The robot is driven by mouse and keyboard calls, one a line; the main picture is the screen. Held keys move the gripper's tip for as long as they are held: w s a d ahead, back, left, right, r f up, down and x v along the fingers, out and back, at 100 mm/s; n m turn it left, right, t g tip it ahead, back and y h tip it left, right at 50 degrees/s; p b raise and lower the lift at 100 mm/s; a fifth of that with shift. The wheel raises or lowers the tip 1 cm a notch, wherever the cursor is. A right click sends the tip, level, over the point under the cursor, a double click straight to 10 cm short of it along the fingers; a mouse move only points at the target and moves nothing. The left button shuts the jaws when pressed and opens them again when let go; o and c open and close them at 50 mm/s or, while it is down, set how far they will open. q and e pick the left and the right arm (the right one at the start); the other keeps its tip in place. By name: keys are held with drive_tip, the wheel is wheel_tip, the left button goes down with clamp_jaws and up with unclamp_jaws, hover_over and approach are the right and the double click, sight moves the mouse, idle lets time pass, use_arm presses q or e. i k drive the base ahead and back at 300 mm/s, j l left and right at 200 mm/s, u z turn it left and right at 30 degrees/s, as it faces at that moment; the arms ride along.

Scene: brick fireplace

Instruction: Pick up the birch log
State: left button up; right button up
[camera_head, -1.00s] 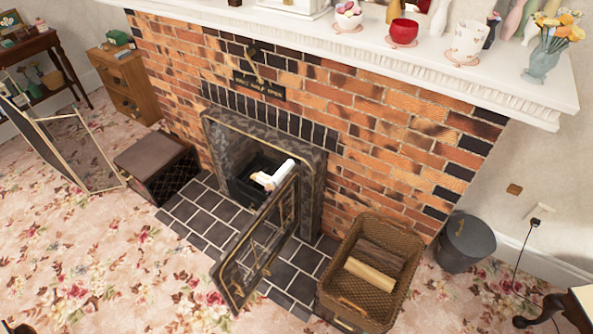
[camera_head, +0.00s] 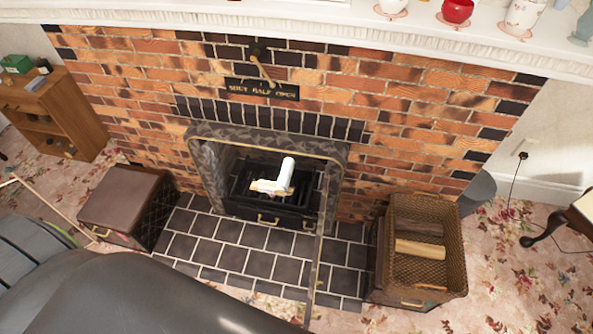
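White pale-barked wood, which looks like birch (camera_head: 287,176), lies in the grate inside the open fireplace. One piece points up and back and another pale part lies across its lower end; I cannot tell if they are one log or two. A light tan log (camera_head: 420,249) and a dark brown log (camera_head: 415,228) lie in the wicker basket (camera_head: 462,262) right of the hearth. My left arm fills the lower left of the view, but its gripper is outside the frame. My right gripper is not in view. Nothing is seen touching the logs.
A hinged fireplace screen (camera_head: 318,240) stands out from the fireplace, seen nearly edge-on. A brown-topped box (camera_head: 120,198) stands left of the tiled hearth (camera_head: 245,262). A dark bucket (camera_head: 478,190) is behind the basket. The mantel (camera_head: 300,36) runs above.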

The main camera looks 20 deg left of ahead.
sight(283, 184)
drive_tip(key=j+z, duration=0.3)
drive_tip(key=j, duration=0.2)
drive_tip(key=j+z, duration=0.25)
drive_tip(key=j, duration=0.3)
drive_tip(key=j+z, duration=0.3)
drive_tip(key=j, duration=0.25)
drive_tip(key=k+j+z, duration=0.1)
drive_tip(key=j+z, duration=0.15)
drive_tip(key=j, duration=0.25)
drive_tip(key=k+j+z, duration=0.15)
drive_tip(key=j+z, duration=0.15)
drive_tip(key=j, duration=0.15)
